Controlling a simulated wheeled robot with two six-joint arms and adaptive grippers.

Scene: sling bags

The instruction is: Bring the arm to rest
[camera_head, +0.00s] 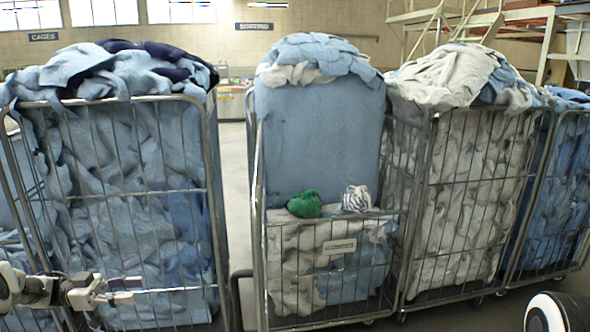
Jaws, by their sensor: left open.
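My left gripper (127,290) comes in low from the left edge, in front of the left cage. Its two fingers point right and are apart, with nothing between them. A green bag (304,204) and a white-and-dark striped bag (356,199) sit side by side on the low front part of the middle cage (330,220), well to the right of my left gripper and apart from it. A rounded white-and-black part of mine shows at the lower right corner. My right gripper is not in view.
A left cage (211,215) full of blue laundry stands close behind my left gripper. Two more cages stand at the right, one with grey-white laundry (468,190) and one with blue laundry (560,215). Bare floor (236,165) shows in the gap left of the middle cage.

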